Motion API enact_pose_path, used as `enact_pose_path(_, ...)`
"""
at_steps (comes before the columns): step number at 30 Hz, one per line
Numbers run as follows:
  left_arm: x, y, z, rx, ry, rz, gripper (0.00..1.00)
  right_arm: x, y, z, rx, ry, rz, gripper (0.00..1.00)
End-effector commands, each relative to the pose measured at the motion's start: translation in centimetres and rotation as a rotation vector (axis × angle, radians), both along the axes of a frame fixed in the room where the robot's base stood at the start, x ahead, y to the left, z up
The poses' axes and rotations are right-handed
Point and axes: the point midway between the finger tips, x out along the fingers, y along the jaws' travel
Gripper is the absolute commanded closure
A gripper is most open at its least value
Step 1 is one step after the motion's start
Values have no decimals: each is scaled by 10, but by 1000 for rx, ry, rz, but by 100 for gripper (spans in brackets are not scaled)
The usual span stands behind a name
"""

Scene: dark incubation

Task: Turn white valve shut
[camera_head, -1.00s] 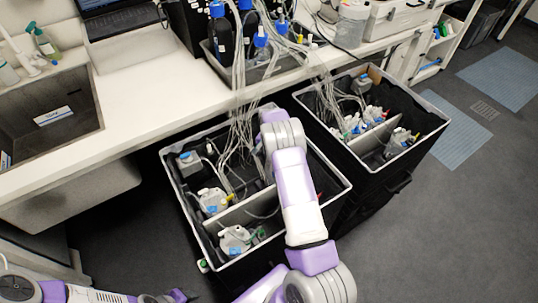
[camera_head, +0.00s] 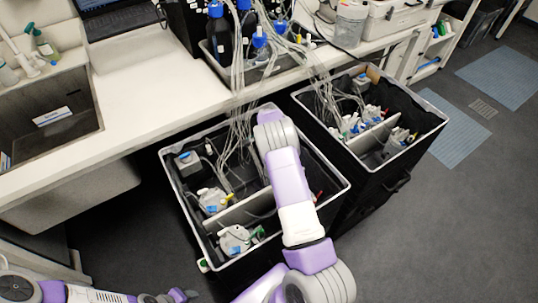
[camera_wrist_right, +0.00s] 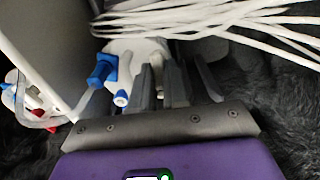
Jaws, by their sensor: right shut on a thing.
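My right arm reaches down into the near black bin (camera_head: 262,263), and its gripper is hidden there in the head view. In the right wrist view my right gripper (camera_wrist_right: 160,82) has its dark fingers close together, shut on a small part at a white fitting (camera_wrist_right: 135,48). This looks like the white valve, but the fingers mostly cover it. A blue connector (camera_wrist_right: 103,68) and a blue-ringed port (camera_wrist_right: 121,98) sit just left of the fingers. My left gripper (camera_head: 172,297) is low at the bottom edge of the head view, away from the bins, and its jaws are unclear.
Several white tubes (camera_wrist_right: 225,18) cross above the fingers. A pale bin wall (camera_wrist_right: 50,50) is at left. A second bin (camera_head: 445,121) is to the right. The bench (camera_head: 150,95) lies behind, with blue-capped bottles (camera_head: 217,35).

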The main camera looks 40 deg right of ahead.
Motion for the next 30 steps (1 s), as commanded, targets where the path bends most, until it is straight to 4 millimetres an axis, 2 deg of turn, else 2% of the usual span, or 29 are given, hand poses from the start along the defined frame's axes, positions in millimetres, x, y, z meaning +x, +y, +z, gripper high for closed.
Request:
enact_pose_path(14,0,0,0,0,0,0,57,0,0,0,-1,-1,-15,100)
enact_pose_path(15,0,0,0,0,0,0,57,0,0,0,-1,-1,-15,82)
enact_pose_path(19,0,0,0,0,0,0,57,0,0,0,0,-1,-14,62)
enact_pose_path(27,0,0,0,0,0,0,57,0,0,0,0,-1,-14,61)
enact_pose_path(30,0,0,2,0,0,0,57,0,0,6,0,-1,-13,61)
